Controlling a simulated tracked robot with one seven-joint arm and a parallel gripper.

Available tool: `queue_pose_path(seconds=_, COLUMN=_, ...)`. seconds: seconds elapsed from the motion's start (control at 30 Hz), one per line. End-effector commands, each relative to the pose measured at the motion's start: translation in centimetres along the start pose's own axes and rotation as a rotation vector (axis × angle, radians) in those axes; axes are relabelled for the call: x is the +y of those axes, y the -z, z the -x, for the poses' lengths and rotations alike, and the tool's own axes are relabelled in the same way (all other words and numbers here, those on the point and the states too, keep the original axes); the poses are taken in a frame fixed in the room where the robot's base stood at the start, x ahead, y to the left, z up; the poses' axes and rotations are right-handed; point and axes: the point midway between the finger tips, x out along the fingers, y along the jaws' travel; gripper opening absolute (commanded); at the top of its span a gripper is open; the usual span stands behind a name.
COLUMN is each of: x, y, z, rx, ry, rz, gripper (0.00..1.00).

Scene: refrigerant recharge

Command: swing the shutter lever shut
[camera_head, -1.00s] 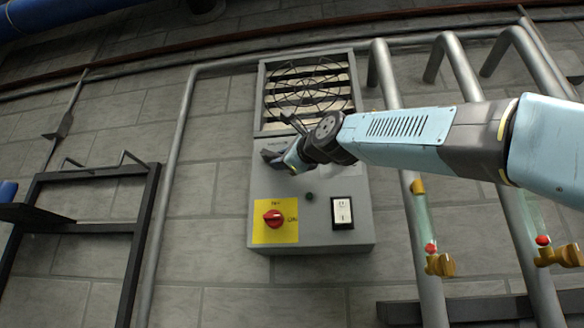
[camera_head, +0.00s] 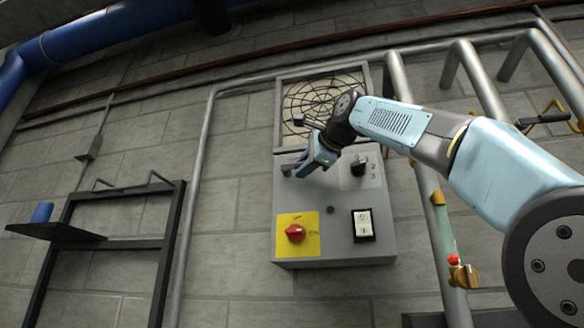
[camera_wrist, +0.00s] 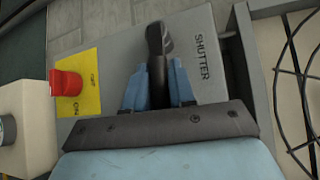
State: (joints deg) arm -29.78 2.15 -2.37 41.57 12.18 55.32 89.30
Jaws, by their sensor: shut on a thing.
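The shutter lever (camera_wrist: 155,38) is a dark handle standing out from the grey control box (camera_wrist: 205,55), beside the printed word SHUTTER. My gripper (camera_wrist: 158,75) is shut on it, with one blue finger on each side. In the head view my gripper (camera_head: 303,167) is at the upper left of the box's front, and the lever there is mostly hidden by the fingers. The vent (camera_head: 322,100) above the box shows pale slats behind a round wire guard, with no dark gaps between them.
A red knob (camera_head: 295,233) on a yellow plate, a white rocker switch (camera_head: 363,225) and a black knob (camera_head: 358,165) are on the same box. Grey pipes (camera_head: 398,75) with valves rise on the right. A black frame (camera_head: 120,243) stands on the left.

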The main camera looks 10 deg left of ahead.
Motion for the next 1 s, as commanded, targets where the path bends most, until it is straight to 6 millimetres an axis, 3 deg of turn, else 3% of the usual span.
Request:
queue_pose_path(seconds=0.43, x=-0.12, y=0.44, z=0.02, rx=0.011, ry=-0.003, rz=0.004, gripper=0.00)
queue_pose_path(seconds=0.47, x=-0.12, y=0.45, z=0.02, rx=0.011, ry=-0.003, rz=0.004, gripper=0.26)
queue_pose_path(seconds=0.63, x=-0.12, y=0.45, z=0.02, rx=0.011, ry=-0.002, rz=0.004, gripper=0.42)
queue_pose_path(seconds=1.0, x=-0.16, y=0.46, z=0.60, rx=0.011, ry=-0.002, rz=0.003, gripper=0.44)
